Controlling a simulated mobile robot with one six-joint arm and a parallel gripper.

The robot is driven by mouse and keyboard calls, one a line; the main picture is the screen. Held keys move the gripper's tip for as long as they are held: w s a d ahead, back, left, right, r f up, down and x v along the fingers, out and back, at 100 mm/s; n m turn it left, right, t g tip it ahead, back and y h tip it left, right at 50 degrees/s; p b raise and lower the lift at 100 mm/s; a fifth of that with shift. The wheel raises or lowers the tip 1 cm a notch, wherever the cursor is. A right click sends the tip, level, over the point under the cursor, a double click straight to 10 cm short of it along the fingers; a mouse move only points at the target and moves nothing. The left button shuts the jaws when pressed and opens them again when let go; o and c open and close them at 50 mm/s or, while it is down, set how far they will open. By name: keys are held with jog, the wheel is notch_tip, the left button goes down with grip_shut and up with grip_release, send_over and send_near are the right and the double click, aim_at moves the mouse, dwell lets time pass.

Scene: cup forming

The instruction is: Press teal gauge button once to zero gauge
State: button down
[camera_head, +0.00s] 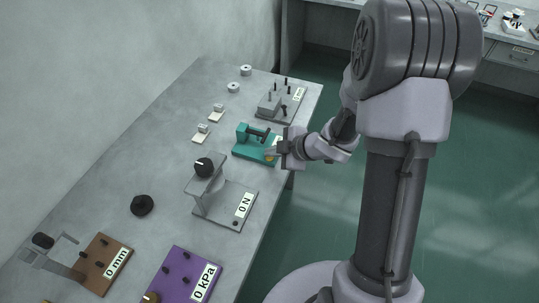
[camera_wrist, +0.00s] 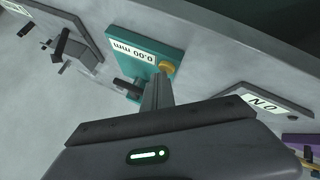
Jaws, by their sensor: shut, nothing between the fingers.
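The teal gauge (camera_head: 243,133) stands on the grey bench, and its teal base also shows in the wrist view (camera_wrist: 171,47). Its white label (camera_wrist: 137,51) reads 0.00 mm. A round yellow button (camera_wrist: 167,66) sits on the base beside the label. My gripper (camera_wrist: 160,78) is shut and empty, with its fingertips right at the button in the wrist view. I cannot tell whether they touch it or whether it is pressed down. In the head view my gripper (camera_head: 275,153) is at the right front edge of the teal gauge.
A grey fixture labelled 0 N (camera_head: 237,215) stands nearer on the bench. A grey fixture with pegs (camera_head: 277,105) stands behind the teal gauge. Purple (camera_head: 180,278) and brown (camera_head: 102,264) plates lie nearer still. The bench edge runs close on the right, with open floor beyond.

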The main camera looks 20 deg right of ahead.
aim_at(272, 158)
jog(key=shift+r+p, duration=0.9)
jog(key=shift+p, duration=0.05)
notch_tip(272, 158, up, 5)
jog(key=p, duration=0.5)
